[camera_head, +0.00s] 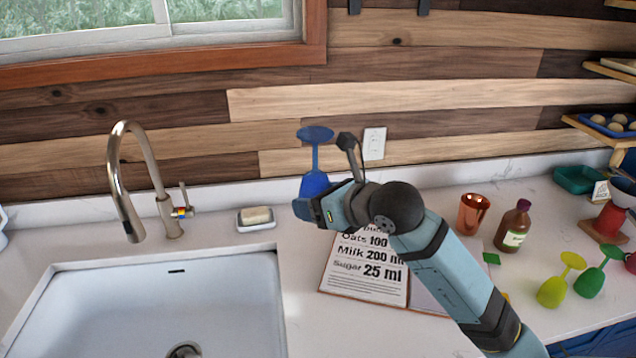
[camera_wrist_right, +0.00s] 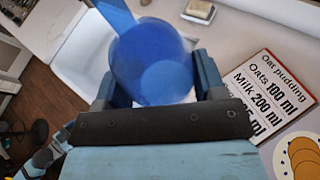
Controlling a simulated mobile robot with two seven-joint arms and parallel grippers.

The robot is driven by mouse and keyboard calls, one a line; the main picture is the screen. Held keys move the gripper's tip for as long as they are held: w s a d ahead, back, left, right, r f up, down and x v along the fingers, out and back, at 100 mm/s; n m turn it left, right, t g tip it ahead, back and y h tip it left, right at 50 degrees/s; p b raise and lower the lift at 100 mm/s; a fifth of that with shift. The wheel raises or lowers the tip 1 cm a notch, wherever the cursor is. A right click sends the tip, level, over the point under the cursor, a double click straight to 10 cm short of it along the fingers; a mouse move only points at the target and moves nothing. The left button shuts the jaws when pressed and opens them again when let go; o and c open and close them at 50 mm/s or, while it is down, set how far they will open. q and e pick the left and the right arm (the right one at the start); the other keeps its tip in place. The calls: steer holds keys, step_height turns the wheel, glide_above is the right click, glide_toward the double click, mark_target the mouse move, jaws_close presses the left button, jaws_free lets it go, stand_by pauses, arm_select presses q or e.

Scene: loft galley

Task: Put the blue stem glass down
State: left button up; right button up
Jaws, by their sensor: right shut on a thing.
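The blue stem glass (camera_head: 315,184) is upside down, its round foot (camera_head: 315,133) at the top and its bowl below. My right gripper (camera_head: 312,207) is shut on the bowl, near the back of the counter between the sink and the open recipe book. In the right wrist view the blue bowl (camera_wrist_right: 153,62) sits between the two dark fingers. The fingers and wrist hide part of the bowl in the head view. I cannot tell how far its rim is from the counter.
A soap dish (camera_head: 256,219) stands left of the glass, beside the sink (camera_head: 160,300) and tap (camera_head: 165,215). The recipe book (camera_head: 365,270) lies in front. A copper cup (camera_head: 472,213), a brown bottle (camera_head: 513,226), and yellow (camera_head: 560,284) and green (camera_head: 596,275) upside-down stem glasses stand right.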

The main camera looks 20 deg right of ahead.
arm_select(q)
steer(key=shift+c, duration=0.6)
steer(key=shift+r, duration=0.1)
steer(key=shift+c, duration=1.4)
steer(key=w+d+r+m+t+h, duration=0.35)
steer(key=w+r+m, duration=0.5)
steer(key=r, duration=0.35)
steer(key=w+d+r+m+t+h, duration=0.35)
steer(key=w+r+m, duration=0.45)
steer(key=w+r, duration=0.3)
steer(key=d+r+m+g+h, duration=0.4)
steer(key=r+m+g, duration=0.45)
steer(key=m, duration=0.85)
steer(key=d+r+m+g+h, duration=0.45)
steer(key=r+m+g, duration=0.45)
steer(key=m, duration=0.7)
steer(key=w+d+r+t, duration=0.1)
steer(key=w+d, duration=0.1)
steer(key=d, duration=1)
steer(key=shift+d+r+y, duration=0.15)
steer(key=shift+r+y, duration=0.05)
steer(key=shift+y, duration=0.15)
arm_select(e)
steer(key=s+a+f+n+g+y, duration=0.2)
steer(key=a+n+g+y, duration=0.3)
steer(key=a, duration=0.8)
steer(key=shift+a+f+n+y, duration=0.25)
steer(key=shift+f+n+y, duration=0.3)
steer(key=shift+n, duration=0.25)
